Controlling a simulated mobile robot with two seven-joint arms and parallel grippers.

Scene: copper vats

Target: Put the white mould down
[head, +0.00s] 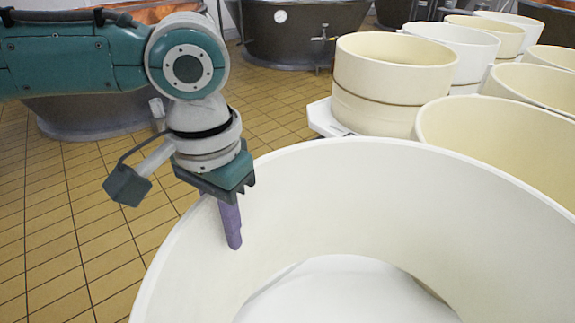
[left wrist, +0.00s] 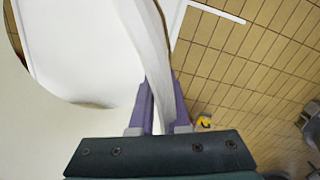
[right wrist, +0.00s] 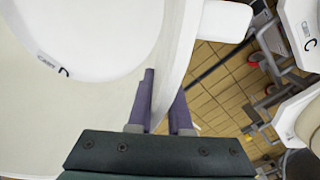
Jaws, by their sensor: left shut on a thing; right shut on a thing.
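The white mould (head: 480,200) is a large open ring that fills the lower right of the head view. My left gripper (head: 230,222) is shut on its left rim, one purple finger showing inside the wall. The left wrist view shows the left fingers (left wrist: 163,103) on both sides of the white wall (left wrist: 147,50). In the right wrist view my right gripper (right wrist: 163,103) is shut on the mould's rim (right wrist: 180,60). My right gripper is not in the head view. A flat white surface (head: 345,290) shows through the ring. I cannot tell whether the mould touches it.
Cream moulds (head: 390,70) stand in several stacks behind and to the right, one mould (head: 500,140) close to the white one. A white stand edge (head: 322,118) shows under a stack. Copper vats (head: 300,35) stand at the back. Tiled floor (head: 50,220) is clear at left.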

